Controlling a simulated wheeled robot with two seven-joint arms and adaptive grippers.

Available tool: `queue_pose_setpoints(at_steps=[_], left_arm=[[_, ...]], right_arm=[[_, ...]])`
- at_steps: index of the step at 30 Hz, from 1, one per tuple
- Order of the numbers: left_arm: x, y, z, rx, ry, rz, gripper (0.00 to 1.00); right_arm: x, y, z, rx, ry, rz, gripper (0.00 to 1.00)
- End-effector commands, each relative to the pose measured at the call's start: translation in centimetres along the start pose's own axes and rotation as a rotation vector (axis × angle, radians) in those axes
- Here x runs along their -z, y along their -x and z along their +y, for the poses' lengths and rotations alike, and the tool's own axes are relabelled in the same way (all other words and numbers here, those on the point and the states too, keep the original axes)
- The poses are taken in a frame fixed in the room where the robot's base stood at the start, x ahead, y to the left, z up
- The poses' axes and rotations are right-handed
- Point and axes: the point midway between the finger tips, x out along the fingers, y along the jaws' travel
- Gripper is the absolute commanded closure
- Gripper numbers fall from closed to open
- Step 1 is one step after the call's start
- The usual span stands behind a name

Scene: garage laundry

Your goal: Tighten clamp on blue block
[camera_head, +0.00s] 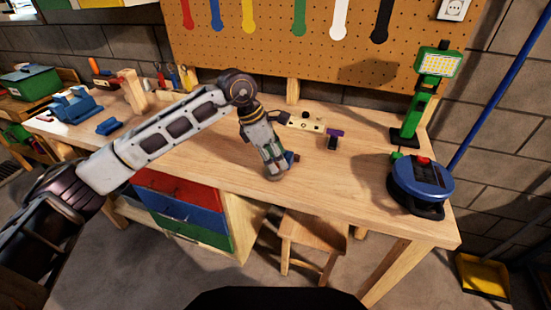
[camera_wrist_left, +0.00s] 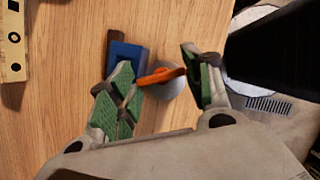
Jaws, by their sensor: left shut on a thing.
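My left gripper (camera_head: 276,172) reaches down to the front part of the workbench, its fingers largely hidden behind the hand in the head view. In the left wrist view, the gripper (camera_wrist_left: 160,78) has its green-padded fingers on either side of an orange handle (camera_wrist_left: 161,76) and is shut on it. The handle sits above a round grey part (camera_wrist_left: 169,90), seemingly of the clamp. The blue block (camera_wrist_left: 124,58) lies beside the left finger, partly covered by it. A little of the blue block (camera_head: 291,157) shows beside the hand in the head view. My right gripper is out of view.
A wooden strip with holes (camera_head: 303,123) and a purple-topped piece (camera_head: 333,138) lie behind the hand. A green work lamp (camera_head: 411,119) and a round blue device (camera_head: 423,180) stand at the right. A blue vise (camera_head: 75,104) is far left. The bench's right front is clear.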

Motion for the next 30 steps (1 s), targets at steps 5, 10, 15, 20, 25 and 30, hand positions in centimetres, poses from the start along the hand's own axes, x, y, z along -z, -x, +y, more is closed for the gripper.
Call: queue_pose_setpoints(at_steps=[5,10,15,20,25,30], left_arm=[[0.1,-0.1,0.1,0.034,-0.083,0.001,0.74],[0.0,-0.1,0.1,0.056,-0.135,0.000,0.74],[0.1,-0.1,0.1,0.066,-0.158,0.000,0.74],[0.1,-0.1,0.1,0.068,-0.162,0.000,0.74],[0.1,-0.1,0.1,0.069,-0.161,0.000,0.74],[0.1,-0.1,0.1,0.069,-0.161,0.000,0.34]], right_arm=[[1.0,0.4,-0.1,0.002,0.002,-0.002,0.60],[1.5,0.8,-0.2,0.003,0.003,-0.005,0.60],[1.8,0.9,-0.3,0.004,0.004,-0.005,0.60],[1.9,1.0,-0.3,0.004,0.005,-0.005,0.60],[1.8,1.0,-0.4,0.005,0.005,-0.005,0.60],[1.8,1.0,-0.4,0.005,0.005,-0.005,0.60]])
